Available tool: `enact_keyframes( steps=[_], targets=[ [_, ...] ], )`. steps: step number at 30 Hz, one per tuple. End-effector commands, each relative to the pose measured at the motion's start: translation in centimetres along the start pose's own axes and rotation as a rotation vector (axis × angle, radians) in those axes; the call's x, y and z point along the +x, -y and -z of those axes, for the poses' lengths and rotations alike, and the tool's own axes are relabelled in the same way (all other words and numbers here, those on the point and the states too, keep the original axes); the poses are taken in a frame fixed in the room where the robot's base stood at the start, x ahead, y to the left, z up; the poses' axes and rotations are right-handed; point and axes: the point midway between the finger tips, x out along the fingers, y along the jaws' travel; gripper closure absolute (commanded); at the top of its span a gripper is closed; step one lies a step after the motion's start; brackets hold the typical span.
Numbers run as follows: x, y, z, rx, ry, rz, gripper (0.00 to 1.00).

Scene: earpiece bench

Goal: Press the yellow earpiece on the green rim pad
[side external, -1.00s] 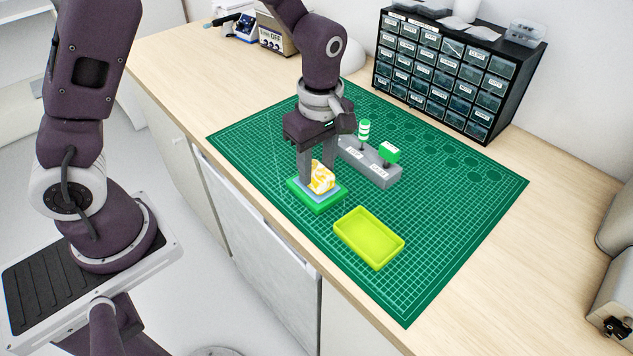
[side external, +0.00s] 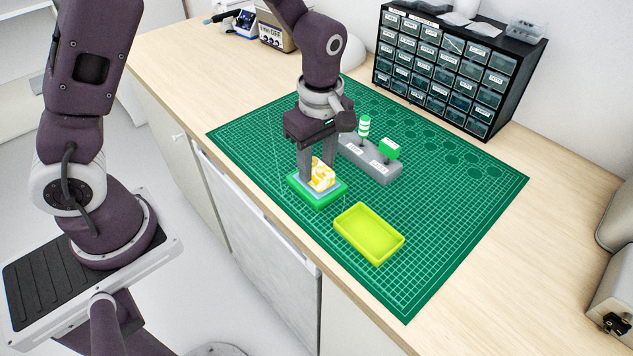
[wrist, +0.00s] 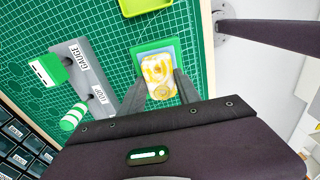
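The yellow earpiece (side external: 321,175) is a yellow-and-white patterned block. It sits low over the pale blue middle of the green rim pad (side external: 318,200); the side view does not clearly show its underside. My gripper (side external: 318,172) points down with one finger on each side of the earpiece, and appears shut on it. In the wrist view the earpiece (wrist: 159,76) lies between my two fingertips (wrist: 160,80), with the pad (wrist: 150,48) showing around its far end.
An empty yellow-green tray (side external: 369,235) lies to the right of the pad. Behind stands a grey labelled block (side external: 372,162) with a green-striped post (side external: 364,128) and a green square-headed piece (side external: 389,148). A drawer cabinet (side external: 445,70) is at the back. The mat's right side is clear.

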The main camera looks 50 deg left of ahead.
Motion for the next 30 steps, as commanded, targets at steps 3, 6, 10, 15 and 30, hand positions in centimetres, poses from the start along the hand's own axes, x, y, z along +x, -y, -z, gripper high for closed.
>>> enact_keyframes(
  steps=[3,6,10,15,30],
  targets=[
    [0.1,0.1,0.0,0.0,0.0,0.003,0.41],
    [0.1,0.1,0.0,0.0,0.0,0.003,0.35],
    [0.1,0.1,0.0,0.0,0.0,0.002,0.35],
    [-0.9,0.0,0.0,0.001,0.0,-0.001,0.35],
    [-7.1,0.1,0.0,0.0,0.0,0.003,0.35]
  ],
)
